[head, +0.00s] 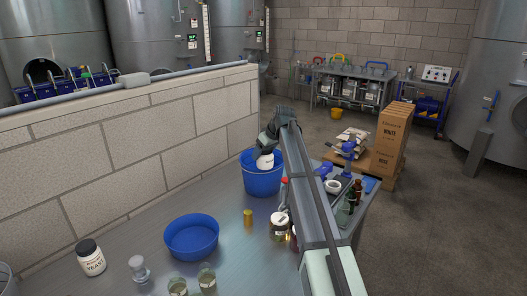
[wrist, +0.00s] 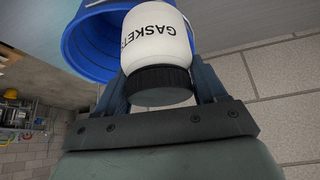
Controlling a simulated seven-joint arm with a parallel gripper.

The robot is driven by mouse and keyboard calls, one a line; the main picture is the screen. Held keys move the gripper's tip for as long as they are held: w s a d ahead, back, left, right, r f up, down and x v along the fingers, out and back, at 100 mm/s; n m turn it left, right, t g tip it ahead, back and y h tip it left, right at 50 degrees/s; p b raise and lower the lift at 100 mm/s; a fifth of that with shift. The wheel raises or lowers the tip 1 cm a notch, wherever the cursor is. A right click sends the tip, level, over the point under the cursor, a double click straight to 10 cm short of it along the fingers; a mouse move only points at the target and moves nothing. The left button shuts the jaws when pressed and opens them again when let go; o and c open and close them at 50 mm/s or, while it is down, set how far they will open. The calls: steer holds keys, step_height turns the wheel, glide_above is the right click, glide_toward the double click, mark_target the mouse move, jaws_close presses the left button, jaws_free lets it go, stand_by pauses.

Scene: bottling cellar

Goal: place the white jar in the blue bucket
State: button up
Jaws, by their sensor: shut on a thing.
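The white jar (head: 265,162) has a black lid and the printed word "GASKET" on its side, readable in the wrist view (wrist: 157,35). My gripper (head: 264,150) is shut on the jar, with one finger on each side near the lid. The blue bucket (head: 263,182) stands on the metal table beside the block wall. In the head view the jar is at the bucket's mouth; I cannot tell how far it is inside. In the wrist view the bucket (wrist: 75,45) shows behind the jar. The bucket's inside is mostly hidden.
A shallow blue basin (head: 192,237), a yellow cylinder (head: 248,217) and a yeast jar (head: 90,258) stand on the table. A jar with a yellowish content (head: 279,227) and several bottles stand near my arm. The block wall (head: 130,140) runs along the table's left side.

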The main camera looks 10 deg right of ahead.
steer(key=o, duration=1.1)
steer(key=shift+o, duration=0.2)
